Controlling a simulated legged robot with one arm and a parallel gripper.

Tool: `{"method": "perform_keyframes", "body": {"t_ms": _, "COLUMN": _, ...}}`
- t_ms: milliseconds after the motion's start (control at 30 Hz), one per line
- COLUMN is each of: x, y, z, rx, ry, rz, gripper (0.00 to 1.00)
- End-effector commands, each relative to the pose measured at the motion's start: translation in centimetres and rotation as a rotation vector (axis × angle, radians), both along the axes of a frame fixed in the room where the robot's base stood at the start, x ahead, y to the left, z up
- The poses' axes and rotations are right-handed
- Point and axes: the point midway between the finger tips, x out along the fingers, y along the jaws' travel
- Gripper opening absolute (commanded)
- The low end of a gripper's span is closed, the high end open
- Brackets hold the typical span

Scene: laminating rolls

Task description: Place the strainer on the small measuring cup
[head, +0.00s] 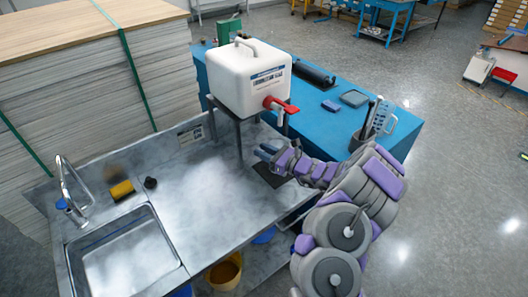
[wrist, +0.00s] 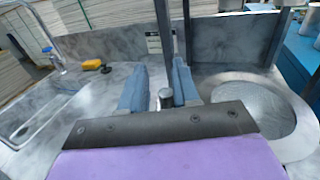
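A round metal strainer (wrist: 253,108) with a wide rim and fine mesh lies on the metal counter, at the right in the wrist view. I cannot make it out in the head view, where my arm covers part of that area. My gripper (head: 270,153) is low over the counter, in front of the stand. In the wrist view its two blue fingers (wrist: 160,90) are apart, left of the strainer. A short grey knob shows between them; I cannot tell what it belongs to. A pale measuring cup (head: 383,116) with a handle stands on the blue table; no smaller cup is clear.
A white jug (head: 250,80) with a red tap stands on a metal stand at the counter's back. A sink (head: 130,260) and yellow sponge (head: 121,190) are at left. The blue table (head: 325,125) adjoins at right. The counter's middle is clear.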

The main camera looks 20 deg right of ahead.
Motion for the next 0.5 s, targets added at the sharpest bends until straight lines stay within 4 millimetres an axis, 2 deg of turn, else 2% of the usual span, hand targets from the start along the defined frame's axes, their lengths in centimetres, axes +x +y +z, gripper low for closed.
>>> {"method": "perform_keyframes", "body": {"t_ms": 33, "x": 0.01, "y": 0.02, "z": -0.01, "rx": 0.000, "ry": 0.000, "rz": 0.000, "gripper": 0.36}}
{"method": "perform_keyframes", "body": {"t_ms": 133, "x": 0.01, "y": 0.02, "z": -0.01, "rx": 0.000, "ry": 0.000, "rz": 0.000, "gripper": 0.45}}
{"method": "perform_keyframes", "body": {"t_ms": 500, "x": -0.63, "y": -0.58, "z": 0.05, "rx": 0.001, "ry": 0.001, "rz": -0.002, "gripper": 0.46}}
